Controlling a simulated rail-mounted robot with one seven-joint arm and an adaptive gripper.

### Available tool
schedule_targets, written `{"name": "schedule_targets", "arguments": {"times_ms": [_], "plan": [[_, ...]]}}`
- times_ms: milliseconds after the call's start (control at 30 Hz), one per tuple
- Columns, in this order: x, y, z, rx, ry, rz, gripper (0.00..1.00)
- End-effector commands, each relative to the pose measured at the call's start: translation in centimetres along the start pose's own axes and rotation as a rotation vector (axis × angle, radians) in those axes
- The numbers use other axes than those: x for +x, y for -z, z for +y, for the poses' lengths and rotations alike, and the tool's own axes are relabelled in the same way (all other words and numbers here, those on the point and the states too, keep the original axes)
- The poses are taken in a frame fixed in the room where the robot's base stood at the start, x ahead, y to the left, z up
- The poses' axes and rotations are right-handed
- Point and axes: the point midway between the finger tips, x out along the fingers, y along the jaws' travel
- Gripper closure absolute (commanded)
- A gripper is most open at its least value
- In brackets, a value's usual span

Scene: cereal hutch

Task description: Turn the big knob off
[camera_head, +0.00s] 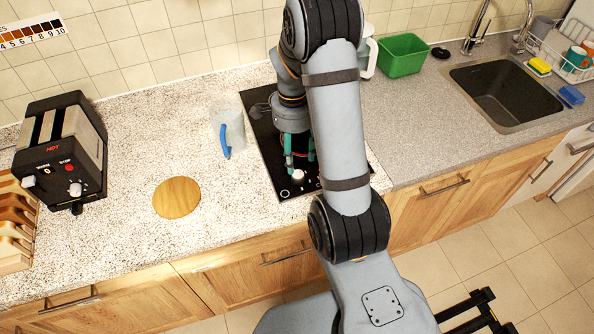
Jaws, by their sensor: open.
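A black hob (263,140) is set in the speckled counter. A round silver-white knob (298,177) stands near its front edge. My gripper (299,169) points down over the hob with its teal fingers apart, just above and behind the knob. I cannot tell whether the fingers touch the knob. My arm hides the right part of the hob, so another knob there could be hidden. The knob's pointer direction is too small to read.
A clear jug (228,130) with a blue handle stands left of the hob. A wooden disc (176,198) and a black toaster (62,150) with its own dial are farther left. A green bin (402,56) and sink (505,92) are right. The counter between disc and hob is free.

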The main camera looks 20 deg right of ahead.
Motion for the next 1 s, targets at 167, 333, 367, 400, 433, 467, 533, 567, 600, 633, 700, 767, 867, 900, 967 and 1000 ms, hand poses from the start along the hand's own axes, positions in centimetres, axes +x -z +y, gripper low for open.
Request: {"name": "schedule_targets", "arguments": {"times_ms": [167, 333, 367, 400, 433, 467, 533, 567, 600, 633, 700, 767, 867, 900, 967, 1000], "plan": [[3.4, -0.1, 0.2, -0.001, -0.007, -0.003, 0.51], [5.9, -0.1, 0.1, -0.002, -0.004, -0.002, 0.51], [6.2, -0.1, 0.1, -0.002, -0.003, -0.002, 0.51], [6.6, 0.0, 0.0, -0.002, -0.002, -0.001, 0.51], [6.8, -0.1, 0.1, -0.002, -0.002, -0.001, 0.51], [7.0, -0.1, 0.0, -0.002, -0.002, -0.001, 0.51], [7.2, 0.0, 0.0, -0.002, 0.0, 0.0, 0.51], [7.3, 0.0, 0.0, -0.002, 0.0, 0.0, 0.51], [7.4, 0.0, 0.0, -0.002, 0.0, 0.0, 0.51], [7.4, 0.0, 0.0, -0.002, 0.0, 0.0, 0.51], [7.4, 0.0, 0.0, -0.002, 0.001, 0.0, 0.51], [7.4, 0.0, 0.0, -0.002, 0.001, 0.0, 0.51], [7.4, 0.0, 0.0, -0.002, 0.001, 0.0, 0.55], [7.4, 0.0, 0.0, -0.002, 0.001, 0.0, 0.57], [7.4, 0.0, 0.0, -0.002, 0.001, 0.0, 0.61], [7.4, 0.0, 0.0, -0.002, 0.001, 0.0, 0.63]]}}
